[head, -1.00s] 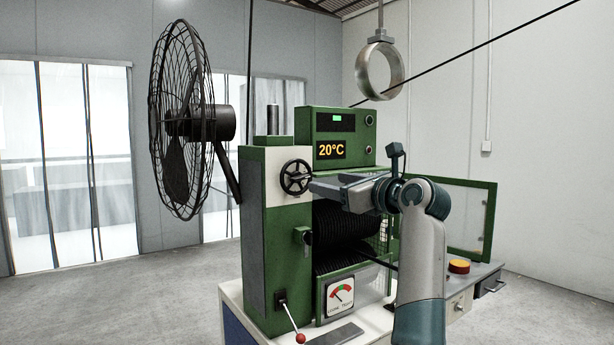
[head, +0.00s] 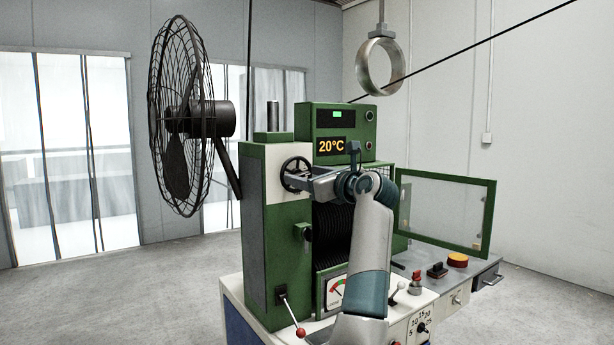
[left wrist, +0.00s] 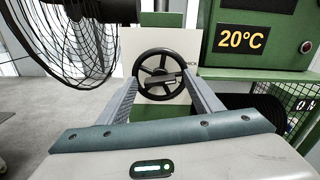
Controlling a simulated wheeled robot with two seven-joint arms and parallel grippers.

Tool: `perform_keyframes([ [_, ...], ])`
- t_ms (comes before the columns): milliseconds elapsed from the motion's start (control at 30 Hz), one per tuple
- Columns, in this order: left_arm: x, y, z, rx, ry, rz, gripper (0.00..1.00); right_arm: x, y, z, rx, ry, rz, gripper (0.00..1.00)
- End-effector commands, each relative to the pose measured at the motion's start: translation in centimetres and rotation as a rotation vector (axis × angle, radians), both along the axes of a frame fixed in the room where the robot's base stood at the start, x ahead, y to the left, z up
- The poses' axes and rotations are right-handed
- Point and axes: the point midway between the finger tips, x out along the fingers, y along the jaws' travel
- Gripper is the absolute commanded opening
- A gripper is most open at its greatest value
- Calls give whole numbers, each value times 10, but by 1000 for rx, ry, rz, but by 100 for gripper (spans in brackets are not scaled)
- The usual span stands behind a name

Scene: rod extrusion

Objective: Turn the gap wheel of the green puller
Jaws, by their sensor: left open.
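The green puller (head: 282,225) stands in the middle of the head view. Its black spoked gap wheel (head: 292,167) is on a white panel high on its front, partly covered by my gripper. My left gripper (head: 300,181) is at the wheel. In the left wrist view the gap wheel (left wrist: 150,65) shows nearly whole, with a dark handle across its middle. My left gripper (left wrist: 161,84) is open there, one finger at each side of the wheel. I cannot tell whether the fingers touch the rim. My right gripper is not in view.
A caged black fan (head: 182,118) stands left of the puller, close to the gripper side in the wrist view. A display box (head: 350,125) reads 20°C. A red-knobbed lever (head: 300,331) sticks out below. An open green-framed guard (head: 445,215) stands right. A metal ring (head: 364,66) hangs above.

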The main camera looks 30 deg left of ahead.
Motion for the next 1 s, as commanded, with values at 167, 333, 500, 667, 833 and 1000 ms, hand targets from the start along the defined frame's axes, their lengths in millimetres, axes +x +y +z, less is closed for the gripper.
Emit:
perform_keyframes([
  [167,0,0,0,0,0,0,40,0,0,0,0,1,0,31],
  [333,0,0,0,0,0,0,18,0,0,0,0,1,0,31],
  [500,0,0,0,3,7,0,18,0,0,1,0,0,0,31],
  [667,0,-1,1,15,39,-1,18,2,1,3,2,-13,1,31],
  [833,1,-1,2,44,109,-1,18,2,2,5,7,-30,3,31],
  [1000,1,-1,2,88,216,-1,18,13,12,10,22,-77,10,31],
])
